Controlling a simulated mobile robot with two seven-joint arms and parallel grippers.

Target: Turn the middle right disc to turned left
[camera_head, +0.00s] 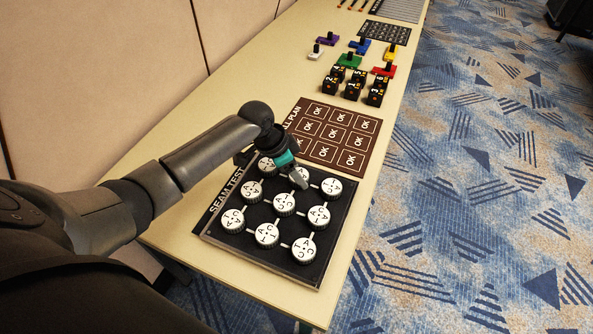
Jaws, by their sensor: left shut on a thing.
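A black panel (278,262) marked "SEAM TEST" lies on the table and carries white round discs in three rows of three, joined by light bars. The middle right disc (318,216) is fully visible, with dark letters on its face. My left gripper (301,184) reaches in from the left and points down at the top middle disc (299,174). It is shut on that disc and partly hides it. Its tips are apart from the middle right disc, a little above it in the picture. My right gripper is not in view.
A brown board (345,123) with "OK" squares lies just behind the panel. Black numbered cubes (354,87) and coloured blocks with black knobs (361,47) stand further back. A wall panel (95,70) borders the table on the left; patterned carpet lies right.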

